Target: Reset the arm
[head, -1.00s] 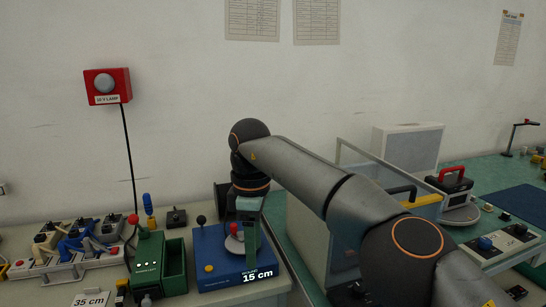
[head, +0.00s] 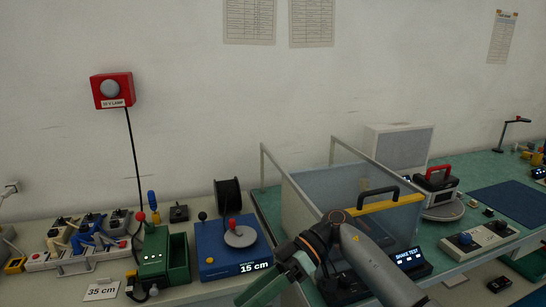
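My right arm comes in from the lower right. Its gripper (head: 262,290) points down and left, in front of the blue 15 cm box. Its greenish fingers are seen from the side, so whether they are open or shut does not show, and no held object is visible. The blue box (head: 217,250) carries a grey disc with a red knob and a black-knobbed lever. My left gripper is not in view.
A clear-walled bin (head: 330,185) with a yellow and black handle bar (head: 377,204) stands behind my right arm. A green box (head: 178,262), a power strip (head: 75,258) and a 35 cm card (head: 101,290) lie left. A red lamp (head: 111,90) hangs on the wall.

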